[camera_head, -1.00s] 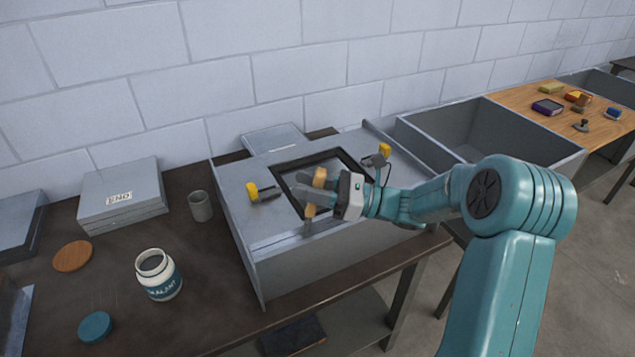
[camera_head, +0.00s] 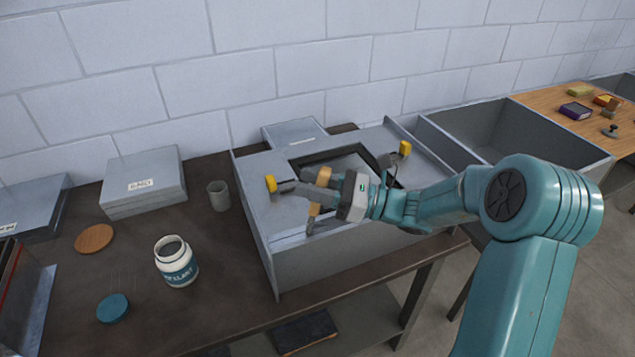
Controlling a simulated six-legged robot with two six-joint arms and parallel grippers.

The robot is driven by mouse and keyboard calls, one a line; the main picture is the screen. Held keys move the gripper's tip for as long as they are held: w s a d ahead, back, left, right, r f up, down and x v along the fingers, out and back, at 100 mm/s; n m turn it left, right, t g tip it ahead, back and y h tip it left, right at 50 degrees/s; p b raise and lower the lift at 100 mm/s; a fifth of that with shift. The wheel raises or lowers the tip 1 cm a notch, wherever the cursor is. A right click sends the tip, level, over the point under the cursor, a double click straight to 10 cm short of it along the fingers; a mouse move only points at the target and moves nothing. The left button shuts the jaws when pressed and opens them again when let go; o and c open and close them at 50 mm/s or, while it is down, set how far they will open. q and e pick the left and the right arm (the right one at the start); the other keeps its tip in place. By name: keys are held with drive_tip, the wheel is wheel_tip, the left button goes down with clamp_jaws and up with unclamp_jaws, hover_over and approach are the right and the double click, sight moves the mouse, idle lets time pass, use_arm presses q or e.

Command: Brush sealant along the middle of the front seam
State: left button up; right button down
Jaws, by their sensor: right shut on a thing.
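The grey sheet-metal duct (camera_head: 345,258) lies on the dark bench, with a dark-framed opening (camera_head: 328,154) in its top. My right gripper (camera_head: 325,190) is shut on a wooden-handled brush (camera_head: 314,210) above the duct's front edge. The brush tilts slightly and its lower end is near the front top edge; I cannot tell whether the bristles touch the seam. The gripper hides part of the opening and the brush. The open white sealant jar (camera_head: 177,264) stands left of the duct. My left gripper is not in view.
Yellow-tipped clamps (camera_head: 271,184) (camera_head: 404,149) sit on the duct top. A teal lid (camera_head: 113,308), a wooden disc (camera_head: 94,238), a grey cup (camera_head: 218,196) and a labelled grey box (camera_head: 143,183) are on the bench. An open metal bin (camera_head: 520,140) is at right.

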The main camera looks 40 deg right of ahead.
drive_tip(key=shift+f, duration=0.15)
drive_tip(key=shift+d, duration=0.1)
drive_tip(key=shift+s+d, duration=0.2)
drive_tip(key=shift+d, duration=0.5)
drive_tip(key=shift+s+d, duration=0.15)
drive_tip(key=shift+d, duration=0.5)
drive_tip(key=shift+s+d+p, duration=0.15)
drive_tip(key=shift+s+d, duration=0.05)
drive_tip(key=shift+d, duration=0.55)
drive_tip(key=shift+s+d+p, duration=0.15)
drive_tip(key=shift+s+d, duration=0.05)
drive_tip(key=shift+d, duration=0.5)
